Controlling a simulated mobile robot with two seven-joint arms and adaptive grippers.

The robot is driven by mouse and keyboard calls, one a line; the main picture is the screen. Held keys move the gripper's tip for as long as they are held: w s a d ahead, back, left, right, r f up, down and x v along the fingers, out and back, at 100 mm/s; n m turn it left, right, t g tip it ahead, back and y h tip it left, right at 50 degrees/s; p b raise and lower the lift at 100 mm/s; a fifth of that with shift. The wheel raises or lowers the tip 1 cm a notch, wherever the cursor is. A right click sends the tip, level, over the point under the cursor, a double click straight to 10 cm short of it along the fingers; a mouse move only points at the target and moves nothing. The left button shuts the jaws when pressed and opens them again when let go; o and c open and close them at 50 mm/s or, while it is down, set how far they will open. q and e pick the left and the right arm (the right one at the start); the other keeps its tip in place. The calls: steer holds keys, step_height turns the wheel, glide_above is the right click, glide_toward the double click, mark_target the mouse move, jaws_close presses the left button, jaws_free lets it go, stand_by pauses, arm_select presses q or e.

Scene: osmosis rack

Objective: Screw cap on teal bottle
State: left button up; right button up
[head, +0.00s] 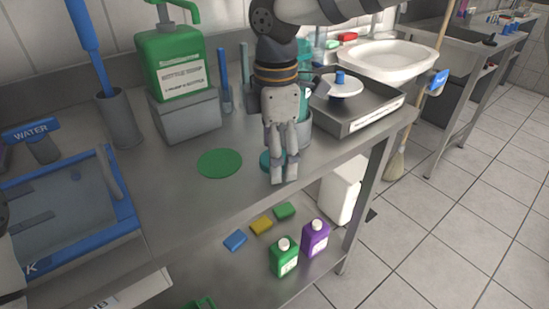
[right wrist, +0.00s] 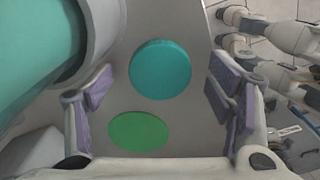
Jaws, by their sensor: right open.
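The teal round cap (head: 265,161) lies on the steel counter, partly hidden by my right gripper (head: 284,178) in the head view. In the right wrist view the cap (right wrist: 160,69) shows between the two spread fingers of my right gripper (right wrist: 163,103), with gaps on both sides. The right gripper is open and points down over the cap. The teal bottle (head: 304,103) stands in a grey holder (head: 304,128) just behind the gripper, largely hidden by it. The bottle (right wrist: 35,45) fills the upper left of the right wrist view. My left gripper is not in view.
A flat green disc (head: 219,162) lies left of the cap. A green soap bottle (head: 174,62) on a grey block stands behind it. A steel tray (head: 365,118) sits at the right. The counter's front edge is close to the cap.

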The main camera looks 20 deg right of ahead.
steer(key=shift+r, duration=0.15)
steer(key=c, duration=0.8)
steer(key=shift+r, duration=0.25)
step_height(320, 180, up, 2)
steer(key=shift+r, duration=0.15)
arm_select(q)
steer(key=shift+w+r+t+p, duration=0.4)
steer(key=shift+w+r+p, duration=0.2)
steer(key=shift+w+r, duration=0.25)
arm_select(e)
steer(key=s+a+r, duration=0.2)
steer(key=s+r, duration=0.8)
steer(key=s, duration=0.4)
